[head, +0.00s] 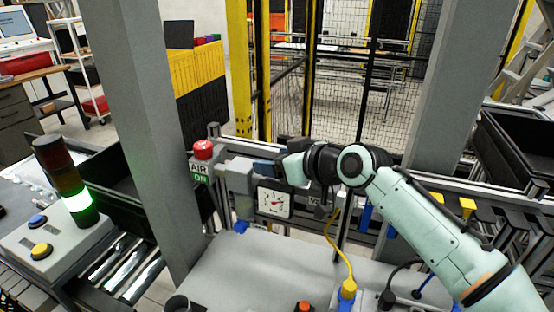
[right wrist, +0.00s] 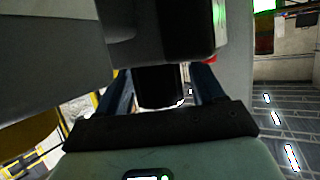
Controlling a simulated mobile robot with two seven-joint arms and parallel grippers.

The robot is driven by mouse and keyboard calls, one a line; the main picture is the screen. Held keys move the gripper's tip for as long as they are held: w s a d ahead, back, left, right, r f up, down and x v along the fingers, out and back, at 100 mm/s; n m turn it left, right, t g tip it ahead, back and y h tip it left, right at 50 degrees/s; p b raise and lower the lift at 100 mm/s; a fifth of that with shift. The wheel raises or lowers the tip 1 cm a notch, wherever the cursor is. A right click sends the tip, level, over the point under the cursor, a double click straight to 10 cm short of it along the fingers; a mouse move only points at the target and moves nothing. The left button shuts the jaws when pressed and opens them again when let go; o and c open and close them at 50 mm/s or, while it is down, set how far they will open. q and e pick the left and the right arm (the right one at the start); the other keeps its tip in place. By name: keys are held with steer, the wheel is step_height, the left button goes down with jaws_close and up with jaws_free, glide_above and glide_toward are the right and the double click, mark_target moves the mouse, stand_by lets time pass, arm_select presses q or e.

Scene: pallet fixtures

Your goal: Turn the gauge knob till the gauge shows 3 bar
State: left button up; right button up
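The gauge (head: 274,203) has a white square face and a red needle, and it sits on the grey fixture rail in the head view. I cannot read its value at this size. My right gripper (head: 266,166) is just above the gauge, pointing left at the grey regulator body (head: 238,177). In the right wrist view, a dark round knob (right wrist: 160,88) stands between the two blue fingers of my right gripper (right wrist: 161,92). A narrow bright gap shows between the knob and the right-hand finger. In the head view the gripper hides the knob. My left gripper is out of view.
A red button (head: 203,148) above an "AIR ON" sign (head: 199,173) is left of the regulator. A grey post (head: 140,130) stands further left. A yellow hose (head: 338,248) hangs below my right arm. A signal tower (head: 66,180) glows green.

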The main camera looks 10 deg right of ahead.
arm_select(q)
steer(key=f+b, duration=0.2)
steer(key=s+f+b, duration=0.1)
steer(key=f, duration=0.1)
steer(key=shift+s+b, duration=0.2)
steer(key=shift+b, duration=0.2)
arm_select(e)
steer(key=v, duration=1.3)
steer(key=shift+d, duration=0.2)
steer(key=shift+s, duration=0.1)
